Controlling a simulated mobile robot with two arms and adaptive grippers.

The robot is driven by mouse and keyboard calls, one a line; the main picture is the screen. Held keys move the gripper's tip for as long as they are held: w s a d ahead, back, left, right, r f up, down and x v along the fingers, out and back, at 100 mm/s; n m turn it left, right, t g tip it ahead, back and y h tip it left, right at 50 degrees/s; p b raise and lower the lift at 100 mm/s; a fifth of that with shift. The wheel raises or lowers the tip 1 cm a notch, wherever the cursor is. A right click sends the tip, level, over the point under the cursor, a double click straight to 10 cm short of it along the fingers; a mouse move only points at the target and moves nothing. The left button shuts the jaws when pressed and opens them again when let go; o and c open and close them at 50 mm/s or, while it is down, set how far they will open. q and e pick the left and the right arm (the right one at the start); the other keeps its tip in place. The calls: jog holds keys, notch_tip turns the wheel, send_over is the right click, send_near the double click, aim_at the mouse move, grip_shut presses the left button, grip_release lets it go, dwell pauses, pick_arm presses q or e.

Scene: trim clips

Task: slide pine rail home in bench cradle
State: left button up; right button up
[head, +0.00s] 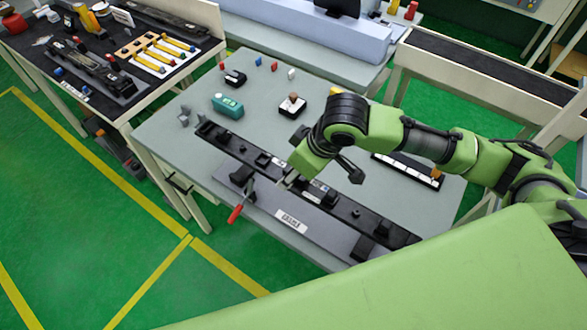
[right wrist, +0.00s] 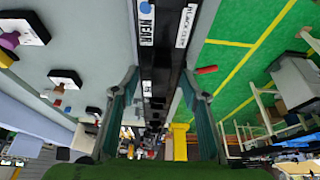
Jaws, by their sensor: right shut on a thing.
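A long black rail (head: 232,146), which I take to be the pine rail, lies diagonally across the grey bench along a grey cradle plate (head: 328,233) with a white label. My right gripper (head: 290,182) is low over the middle of the rail. In the right wrist view the rail (right wrist: 160,75) runs between the two fingers of my right gripper (right wrist: 157,85), which is shut on it. A "NEAR" label shows on it there. The arm hides part of the rail in the head view, and I cannot tell how deep it sits. My left gripper is not in view.
A red-handled clamp (head: 237,213) stands at the cradle's front edge. A teal box (head: 228,106), a small black-and-white device (head: 292,105) and a black strip with white blocks (head: 408,171) lie behind the rail. A dark tool table (head: 110,60) stands at left.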

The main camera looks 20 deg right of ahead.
jog(key=shift+r+p, duration=0.15)
jog(key=shift+p, duration=0.25)
jog(key=shift+f, duration=0.6)
jog(key=shift+f+b, duration=0.9)
jog(key=shift+f, duration=1.1)
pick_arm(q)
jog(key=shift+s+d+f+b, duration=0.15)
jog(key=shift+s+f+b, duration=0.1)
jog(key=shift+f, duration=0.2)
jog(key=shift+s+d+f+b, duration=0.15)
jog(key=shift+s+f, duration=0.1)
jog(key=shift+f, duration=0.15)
pick_arm(e)
jog(key=shift+f, duration=1.85)
pick_arm(q)
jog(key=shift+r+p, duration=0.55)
jog(key=shift+p, duration=0.05)
pick_arm(e)
jog(key=shift+s+d+f, duration=0.1)
jog(key=shift+s+d, duration=0.6)
jog(key=shift+s, duration=0.2)
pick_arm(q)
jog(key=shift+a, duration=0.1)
pick_arm(e)
jog(key=shift+f, duration=0.1)
